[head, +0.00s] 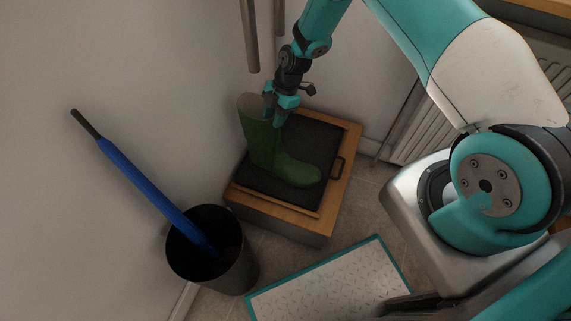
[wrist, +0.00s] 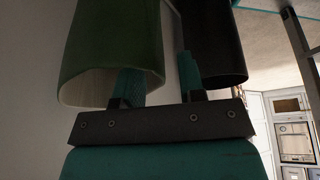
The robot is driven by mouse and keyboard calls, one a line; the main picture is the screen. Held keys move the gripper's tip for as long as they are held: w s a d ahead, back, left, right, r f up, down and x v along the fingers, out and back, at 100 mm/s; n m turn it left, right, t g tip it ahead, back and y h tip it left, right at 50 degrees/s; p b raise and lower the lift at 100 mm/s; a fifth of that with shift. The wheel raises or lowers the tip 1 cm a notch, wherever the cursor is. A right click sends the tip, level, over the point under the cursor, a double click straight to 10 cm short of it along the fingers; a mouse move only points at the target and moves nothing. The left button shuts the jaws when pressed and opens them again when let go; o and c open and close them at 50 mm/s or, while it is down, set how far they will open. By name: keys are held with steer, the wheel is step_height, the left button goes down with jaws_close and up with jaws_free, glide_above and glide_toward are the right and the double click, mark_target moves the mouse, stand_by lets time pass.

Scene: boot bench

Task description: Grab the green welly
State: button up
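The green welly (head: 266,150) stands upright on the black tray (head: 312,143) on a low wooden bench, its toe pointing right. In the wrist view the welly (wrist: 125,35) fills the upper left, with its pale-lined opening towards my gripper. My gripper (head: 274,110) is at the top of the boot's shaft. Its two teal fingers (wrist: 160,80) are apart: the left one seems to reach into the boot's opening, its tip hidden, and the right one is outside. The shaft wall lies between them; I see no clear grip on it.
A black bin (head: 212,262) holding a blue umbrella (head: 150,186) stands left of the bench; a dark cylinder, probably this bin, shows in the wrist view (wrist: 215,40). A teal-edged mat (head: 335,288) lies in front. A radiator (head: 425,120) is at right.

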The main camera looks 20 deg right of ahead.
jaws_close()
steer(key=shift+s, duration=0.1)
stand_by(1.1)
